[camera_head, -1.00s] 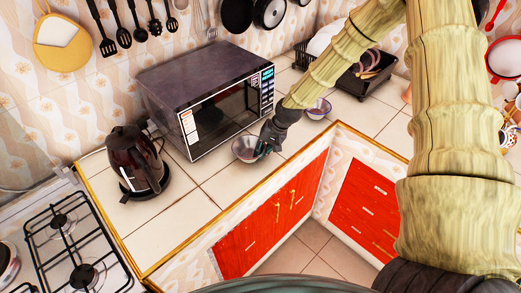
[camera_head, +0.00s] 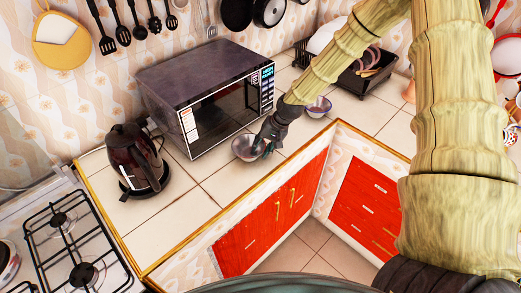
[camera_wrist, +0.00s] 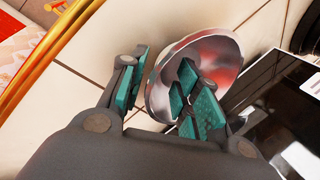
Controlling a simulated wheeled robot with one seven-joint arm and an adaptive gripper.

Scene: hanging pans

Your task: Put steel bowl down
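The steel bowl (camera_head: 246,147) is small, round and shiny, in front of the microwave in the head view. In the wrist view the steel bowl (camera_wrist: 215,57) shows its hollow inside. My gripper (camera_head: 266,146) is at the bowl's right side. In the wrist view my gripper (camera_wrist: 158,84) has one teal-padded finger outside the bowl and the other pads inside it, with the bowl's wall pinched between them. The bowl looks tilted. Its underside is hidden, so I cannot tell whether it touches the counter (camera_head: 222,184).
The microwave (camera_head: 205,97) stands close behind the bowl. A dark kettle (camera_head: 137,160) is to the left, beside the gas stove (camera_head: 75,245). Another bowl (camera_head: 318,107) and a black dish rack (camera_head: 366,76) are to the right. The counter in front of the kettle and microwave is clear.

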